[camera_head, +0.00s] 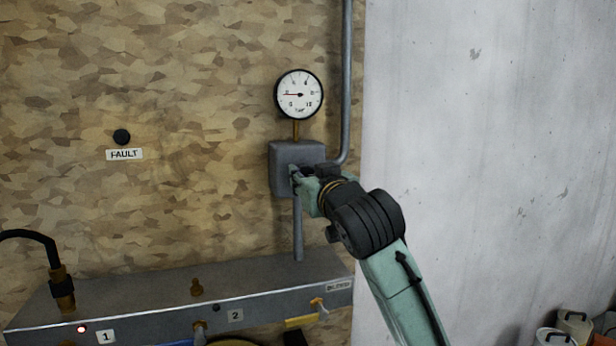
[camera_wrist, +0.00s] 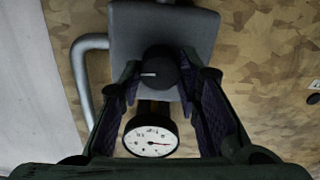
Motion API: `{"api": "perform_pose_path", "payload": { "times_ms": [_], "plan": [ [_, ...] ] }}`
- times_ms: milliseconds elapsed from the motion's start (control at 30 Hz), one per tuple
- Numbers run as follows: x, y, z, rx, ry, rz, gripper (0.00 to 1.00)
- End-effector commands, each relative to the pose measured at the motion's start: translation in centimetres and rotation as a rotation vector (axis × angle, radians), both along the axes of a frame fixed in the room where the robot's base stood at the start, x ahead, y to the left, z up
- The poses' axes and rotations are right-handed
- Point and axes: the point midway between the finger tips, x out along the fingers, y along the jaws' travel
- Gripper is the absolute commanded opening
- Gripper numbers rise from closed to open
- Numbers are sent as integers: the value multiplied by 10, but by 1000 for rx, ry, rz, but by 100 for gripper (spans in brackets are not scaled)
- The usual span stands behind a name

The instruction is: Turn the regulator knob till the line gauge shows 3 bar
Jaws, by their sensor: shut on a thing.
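The line gauge (camera_head: 299,94) is a round white dial with a black rim above the grey regulator box (camera_head: 282,153). Its red needle points almost straight left, around the 2 mark; the small figures are hard to read. The gauge also shows upside down in the wrist view (camera_wrist: 150,136). The dark regulator knob (camera_wrist: 160,70) sits on the box face, its white pointer line toward the left in the wrist view. My gripper (camera_head: 302,178) is at the box front, its fingers either side of the knob and shut on it. In the head view the gripper hides the knob.
A grey pipe (camera_head: 347,80) runs down to the right of the gauge. Below is a grey manifold (camera_head: 150,297) with fittings, outlets 1 and 2, a lit red lamp and a bleed label. A FAULT lamp (camera_head: 122,136) is at left. Canisters (camera_head: 574,322) stand lower right.

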Motion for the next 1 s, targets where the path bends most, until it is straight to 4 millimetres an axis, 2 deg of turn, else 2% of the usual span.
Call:
{"api": "perform_pose_path", "payload": {
  "times_ms": [500, 1000],
  "plan": [
    [0, 1, 1, 398, 131, 3, 3],
    [0, -1, 0, 563, 182, 0, 3]
  ]
}}
